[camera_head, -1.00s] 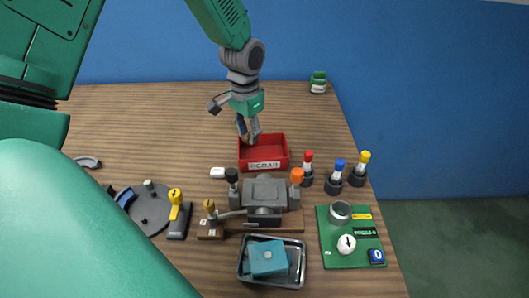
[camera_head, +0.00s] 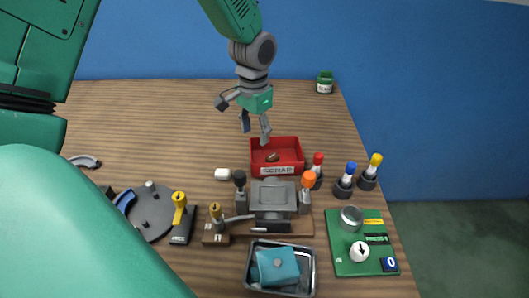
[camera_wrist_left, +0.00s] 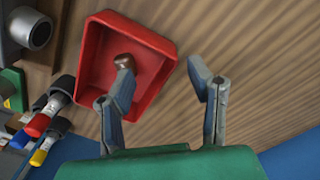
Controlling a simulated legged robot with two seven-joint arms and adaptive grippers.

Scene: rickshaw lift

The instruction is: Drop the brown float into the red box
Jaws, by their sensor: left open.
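The red box (camera_head: 288,146) stands on the wooden table, with a "SCRAP" label on its front. The small brown float (camera_head: 272,157) lies inside it, and it also shows in the left wrist view (camera_wrist_left: 124,61), partly covered by one finger. My left gripper (camera_head: 255,138) is open, its fingers spread above the box's left back edge. In the left wrist view the open fingers (camera_wrist_left: 160,75) show one over the box (camera_wrist_left: 164,46) and one over bare table. My right gripper is not in view.
A grey clamp device (camera_head: 272,193) with knobs stands in front of the box. Red, blue and yellow capped items (camera_head: 345,180) stand to its right. A metal tray (camera_head: 252,285) holds a teal block. The table behind the box is clear, with a green jar (camera_head: 325,83) at its back right.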

